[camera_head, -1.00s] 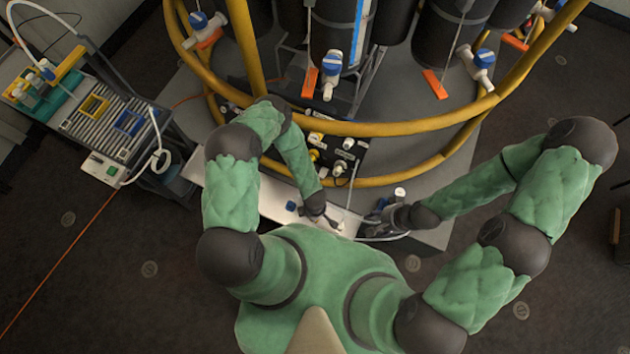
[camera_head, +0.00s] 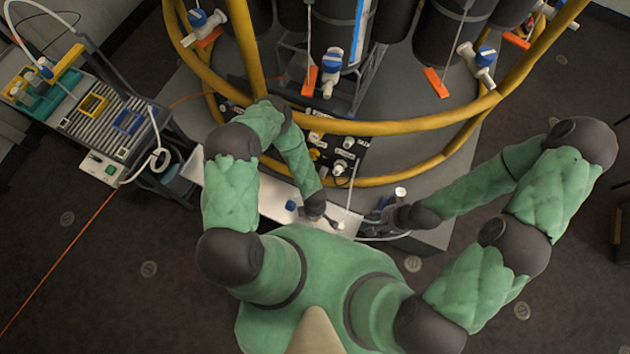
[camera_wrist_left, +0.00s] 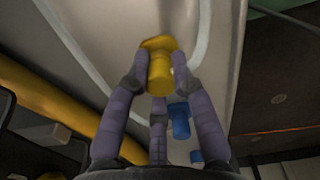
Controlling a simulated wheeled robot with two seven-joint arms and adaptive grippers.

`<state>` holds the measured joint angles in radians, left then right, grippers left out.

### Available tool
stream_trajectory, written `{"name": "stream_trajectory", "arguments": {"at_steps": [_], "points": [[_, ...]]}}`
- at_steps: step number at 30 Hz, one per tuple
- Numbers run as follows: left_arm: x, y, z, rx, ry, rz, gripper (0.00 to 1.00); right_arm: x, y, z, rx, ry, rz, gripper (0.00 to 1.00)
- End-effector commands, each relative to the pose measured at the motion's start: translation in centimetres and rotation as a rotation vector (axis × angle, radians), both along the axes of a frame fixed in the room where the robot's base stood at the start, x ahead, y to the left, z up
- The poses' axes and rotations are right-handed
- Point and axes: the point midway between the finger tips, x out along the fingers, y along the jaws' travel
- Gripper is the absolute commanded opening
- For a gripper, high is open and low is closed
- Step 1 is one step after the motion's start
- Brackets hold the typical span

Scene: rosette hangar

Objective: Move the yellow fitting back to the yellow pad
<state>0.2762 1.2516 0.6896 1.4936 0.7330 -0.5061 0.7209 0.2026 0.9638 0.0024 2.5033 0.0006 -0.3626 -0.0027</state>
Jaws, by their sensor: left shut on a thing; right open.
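The yellow fitting (camera_wrist_left: 160,72) is between the fingers of my left gripper (camera_wrist_left: 158,84) in the left wrist view. That gripper is shut on it, over the pale bench surface. In the head view my left gripper (camera_head: 328,221) is low over the white bench (camera_head: 272,200), and the fitting is too small to make out there. A yellow square frame (camera_head: 93,105), which looks like the yellow pad, lies on the ribbed top of the cart at the left, far from both grippers. My right gripper (camera_head: 378,218) is open at the right end of the bench.
A blue fitting (camera_head: 291,206) stands on the bench; a blue piece (camera_wrist_left: 180,120) shows near the fingers in the wrist view. A blue square frame (camera_head: 129,122) lies beside the yellow one. A yellow ring rail (camera_head: 390,128) curves behind the bench. A white hose (camera_head: 356,180) hangs near the left gripper.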

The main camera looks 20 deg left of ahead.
Motion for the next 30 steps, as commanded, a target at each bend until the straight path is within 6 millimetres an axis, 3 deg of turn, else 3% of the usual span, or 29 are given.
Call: {"name": "stream_trajectory", "arguments": {"at_steps": [29, 30], "points": [[0.04, 0.01, -0.3, 0.0, -0.001, 0.0, 0.0, 0.0, 0.0, -0.36, 0.0, 0.0, 0.0, 0.51], [0.04, 0.0, -0.3, 0.0, 0.0, 0.0, 0.32, 0.0, 0.0, -0.36, 0.0, 0.0, 0.0, 0.51]]}}
